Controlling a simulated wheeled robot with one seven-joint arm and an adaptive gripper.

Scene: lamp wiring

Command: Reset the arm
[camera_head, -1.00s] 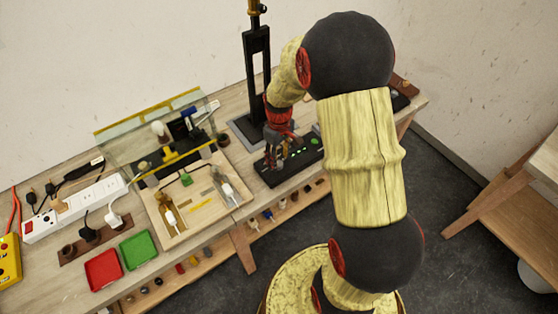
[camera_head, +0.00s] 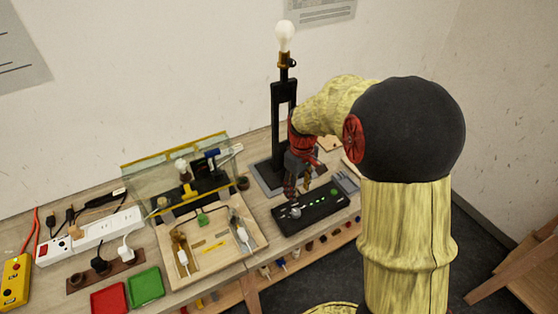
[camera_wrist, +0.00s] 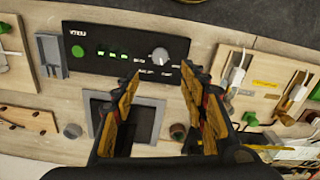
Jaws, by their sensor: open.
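My gripper (camera_head: 302,190) hangs over the bench beside the lamp stand in the head view. In the wrist view, my gripper (camera_wrist: 165,105) has its two fingers well apart with nothing between them. A black control box (camera_head: 320,212) with lit green marks lies just below and in front of the gripper. It also shows in the wrist view (camera_wrist: 115,65), with a grey knob and a green button. The black lamp stand (camera_head: 275,120) is upright behind the gripper, with a white bulb (camera_head: 285,37) on top.
A wooden wiring board (camera_head: 205,268) with a glass shield (camera_head: 140,162) stands to the left. Red (camera_head: 108,298) and green (camera_head: 146,286) trays, a white power strip (camera_head: 90,236) and a yellow box (camera_head: 15,281) lie further left. A shelf with small parts runs below the front edge.

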